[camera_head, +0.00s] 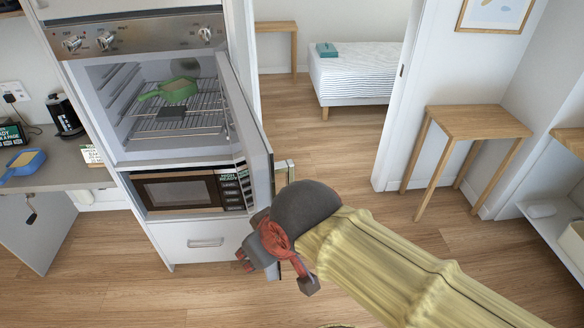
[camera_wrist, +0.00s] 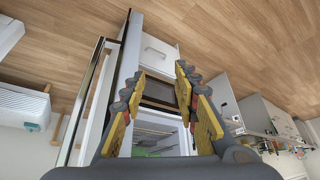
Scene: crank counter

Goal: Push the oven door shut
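The oven (camera_head: 185,105) is built into a tall white cabinet, and its cavity and wire racks show. The oven door (camera_head: 240,120) stands swung out wide on its right side, edge toward me. In the wrist view the door (camera_wrist: 126,62) rises at the left with a long bar handle on its outer side. My gripper (camera_head: 276,272) is in front of the door's lower outer end; whether it touches is hidden. In the wrist view my gripper's fingers (camera_wrist: 160,72) are apart with nothing held, and the left finger overlaps the door.
A microwave (camera_head: 178,192) and a drawer (camera_head: 206,242) are below the oven. A counter (camera_head: 60,178) with a kettle (camera_head: 65,115) is at the left. A wooden side table (camera_head: 468,122) stands at the right, with open floor between.

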